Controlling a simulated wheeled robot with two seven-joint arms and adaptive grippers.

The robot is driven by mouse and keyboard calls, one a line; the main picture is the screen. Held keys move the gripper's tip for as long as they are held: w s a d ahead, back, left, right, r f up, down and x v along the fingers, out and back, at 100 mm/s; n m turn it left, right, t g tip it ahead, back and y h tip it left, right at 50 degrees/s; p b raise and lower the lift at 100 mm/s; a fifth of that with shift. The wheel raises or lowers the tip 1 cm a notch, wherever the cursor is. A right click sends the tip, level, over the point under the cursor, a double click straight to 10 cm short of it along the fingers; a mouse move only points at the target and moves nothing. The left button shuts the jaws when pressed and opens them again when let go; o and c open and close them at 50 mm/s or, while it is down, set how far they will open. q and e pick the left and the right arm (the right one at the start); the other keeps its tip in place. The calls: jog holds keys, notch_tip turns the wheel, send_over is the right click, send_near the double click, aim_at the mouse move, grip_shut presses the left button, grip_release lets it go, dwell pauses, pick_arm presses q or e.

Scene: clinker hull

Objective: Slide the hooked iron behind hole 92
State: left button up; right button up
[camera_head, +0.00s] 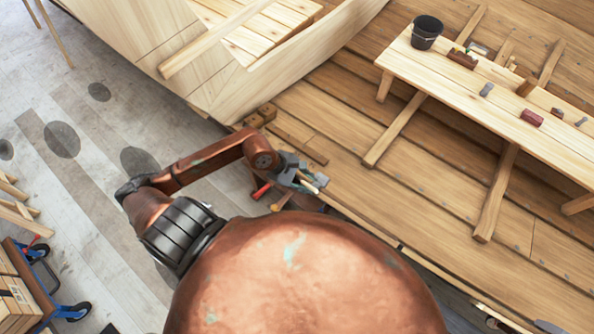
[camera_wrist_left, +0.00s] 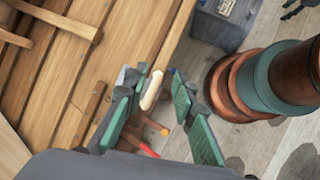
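My left gripper (camera_head: 304,180) is over a spot with several tools at the edge of the planked hull (camera_head: 440,170). In the left wrist view its green-padded fingers (camera_wrist_left: 155,80) stand apart. A pale wooden handle (camera_wrist_left: 151,90) shows between them, with a visible gap to the right finger; it also shows in the head view (camera_head: 310,187). I cannot tell whether this handle belongs to the hooked iron. Small dark holes dot the hull planks, but no number is legible, so I cannot pick out hole 92. My right gripper is not in view.
A red-handled tool (camera_head: 262,190) and a round-ended wooden one (camera_head: 279,204) lie below the gripper. A long bench (camera_head: 480,100) with a black bucket (camera_head: 426,32) and small tools stands on the right. Open planking lies between.

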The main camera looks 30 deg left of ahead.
aim_at(308, 186)
pick_arm(q)
jog(key=f+b, duration=0.1)
jog(key=f, duration=0.1)
jog(key=w+a+f+m+y+b, duration=0.1)
jog(key=f, duration=0.1)
jog(key=a+f+m+y+b, duration=0.1)
jog(key=f, duration=0.1)
jog(key=shift+w+f, duration=0.3)
jog(key=shift+b+x, duration=0.75)
pick_arm(e)
notch_tip(308, 186, down, 4)
jog(key=shift+r, duration=0.1)
pick_arm(q)
jog(key=shift+r, duration=0.1)
jog(key=shift+c, duration=0.5)
grip_shut()
